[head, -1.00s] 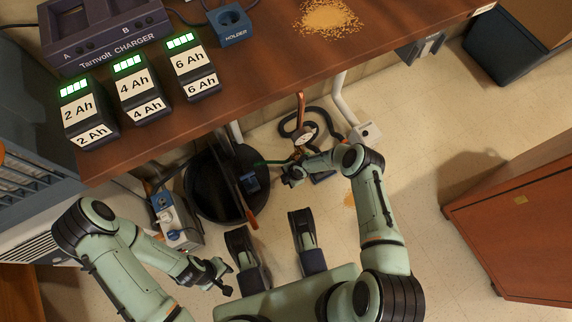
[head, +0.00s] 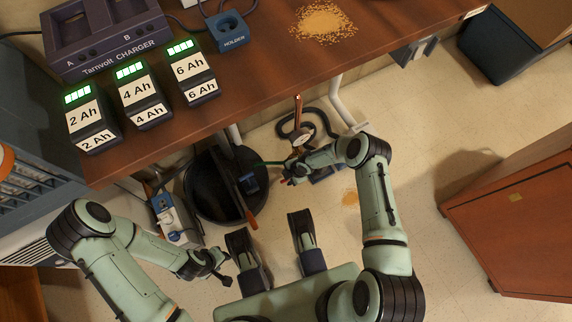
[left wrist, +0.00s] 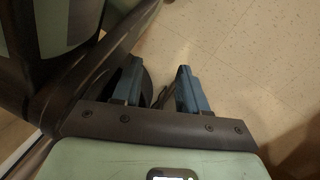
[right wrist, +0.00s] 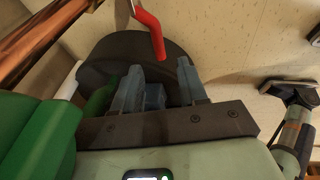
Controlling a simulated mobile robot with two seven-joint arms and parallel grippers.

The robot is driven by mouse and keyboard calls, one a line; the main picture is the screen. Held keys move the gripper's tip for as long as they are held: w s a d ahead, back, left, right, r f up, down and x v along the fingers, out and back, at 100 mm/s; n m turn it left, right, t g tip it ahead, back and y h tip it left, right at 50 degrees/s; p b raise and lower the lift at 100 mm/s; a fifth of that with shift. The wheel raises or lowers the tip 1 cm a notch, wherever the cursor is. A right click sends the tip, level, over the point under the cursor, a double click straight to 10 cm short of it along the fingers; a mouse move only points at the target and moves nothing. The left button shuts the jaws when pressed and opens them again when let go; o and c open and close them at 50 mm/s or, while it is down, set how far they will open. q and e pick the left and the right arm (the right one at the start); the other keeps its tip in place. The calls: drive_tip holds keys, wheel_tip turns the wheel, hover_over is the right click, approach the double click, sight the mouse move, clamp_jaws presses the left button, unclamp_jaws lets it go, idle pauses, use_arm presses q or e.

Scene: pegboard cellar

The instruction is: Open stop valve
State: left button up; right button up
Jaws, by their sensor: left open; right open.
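A copper pipe with a round gauge (head: 302,133) stands under the bench in the head view. My right gripper (head: 290,179) is at its lower part and hides much of it. In the right wrist view a bent red lever (right wrist: 150,28) hangs down from the top. Its lower end is between the two fingertips of my open right gripper (right wrist: 160,68); I cannot tell whether it touches them. My left gripper (head: 222,270) is low at the left, away from the pipe. In the left wrist view the left gripper (left wrist: 158,68) is open and empty above the floor.
A black round tub (head: 205,190) stands left of the pipe. A power box (head: 176,216) is beside it. The wooden bench (head: 240,95) hangs over this area. A large green object (right wrist: 40,135) fills the left of the right wrist view.

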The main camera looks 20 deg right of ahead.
use_arm(q)
drive_tip(key=w+r+t+p, duration=0.2)
drive_tip(key=w+r, duration=0.2)
drive_tip(key=w, duration=0.1)
drive_tip(key=shift+w+d+r, duration=0.2)
drive_tip(key=shift+w+d, duration=0.15)
drive_tip(key=shift+d, duration=0.05)
use_arm(e)
drive_tip(key=v, duration=0.8)
drive_tip(key=shift+s+r, duration=0.15)
